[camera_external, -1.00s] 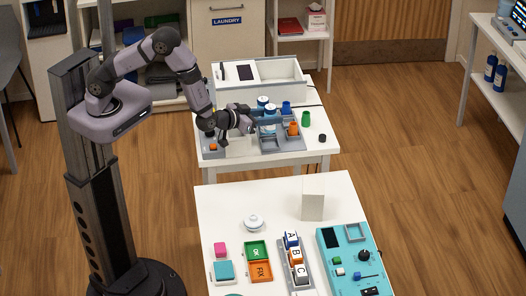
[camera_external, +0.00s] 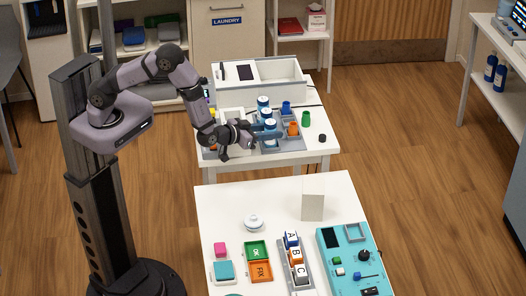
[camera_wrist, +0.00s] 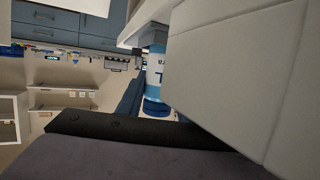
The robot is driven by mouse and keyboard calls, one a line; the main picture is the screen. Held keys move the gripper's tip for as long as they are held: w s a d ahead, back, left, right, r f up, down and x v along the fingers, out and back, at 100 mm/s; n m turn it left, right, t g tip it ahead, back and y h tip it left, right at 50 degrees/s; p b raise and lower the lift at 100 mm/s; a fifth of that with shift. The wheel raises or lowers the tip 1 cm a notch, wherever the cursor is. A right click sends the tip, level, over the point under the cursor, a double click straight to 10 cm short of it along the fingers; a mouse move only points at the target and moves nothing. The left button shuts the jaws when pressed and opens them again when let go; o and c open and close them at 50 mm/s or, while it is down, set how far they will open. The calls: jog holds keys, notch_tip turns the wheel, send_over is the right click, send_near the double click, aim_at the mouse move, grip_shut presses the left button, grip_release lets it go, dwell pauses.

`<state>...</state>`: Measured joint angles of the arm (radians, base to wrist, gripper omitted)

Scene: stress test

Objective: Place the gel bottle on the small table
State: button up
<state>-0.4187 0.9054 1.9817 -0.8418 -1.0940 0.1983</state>
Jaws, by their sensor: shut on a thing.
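My gripper (camera_external: 264,136) is over the right part of the back white table (camera_external: 322,146). It is shut on a white bottle with a blue top (camera_external: 270,125), taken to be the gel bottle. The bottle looks upright at the fingertips; whether its base touches anything is hidden. In the wrist view a white and blue labelled bottle (camera_wrist: 155,75) shows at the centre, partly covered by a large pale surface. Two similar blue-topped bottles (camera_external: 263,102) stand just behind. Which table is the small one is not clear; a second white table (camera_external: 225,205) stands in front.
Blue (camera_external: 286,107), green (camera_external: 305,118) and orange (camera_external: 293,128) cups stand right of my gripper. A white box (camera_external: 285,85) is behind.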

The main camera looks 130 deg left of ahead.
jog(key=shift+f+b, duration=0.35)
jog(key=shift+f, duration=0.05)
dwell(0.4)
jog(key=shift+f, duration=0.15)
